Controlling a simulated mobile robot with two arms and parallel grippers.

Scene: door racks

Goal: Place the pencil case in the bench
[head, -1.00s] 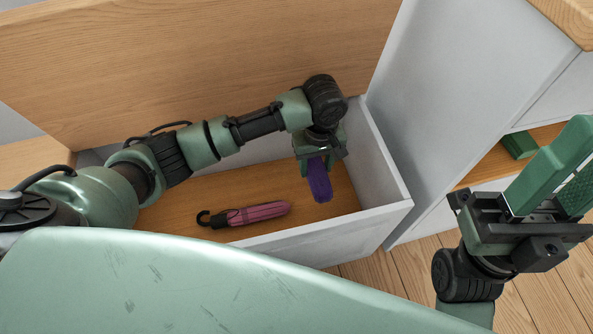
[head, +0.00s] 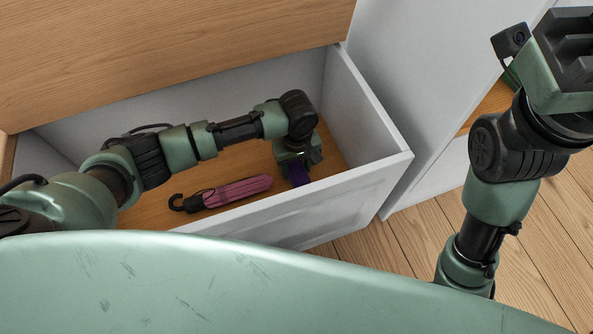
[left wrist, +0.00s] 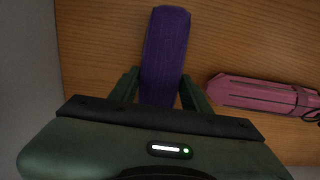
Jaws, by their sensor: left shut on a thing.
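The bench (head: 402,160) is a white box with a wooden floor, and its wooden lid (head: 170,50) stands open at the back. The purple pencil case (head: 300,177) is down inside the bench, near its right end. My left gripper (head: 297,160) is shut on it. In the left wrist view the pencil case (left wrist: 165,45) sticks out between the two fingers (left wrist: 160,88), over the wooden floor. I cannot tell whether it touches the floor. My right gripper (head: 565,60) is partly in view at the upper right, with its fingers out of frame.
A pink folded umbrella (head: 236,191) with a dark hooked handle lies on the bench floor, left of the pencil case. It also shows in the left wrist view (left wrist: 255,92). A white cabinet (head: 395,60) stands right of the bench. Wooden floor (head: 400,240) is clear in front.

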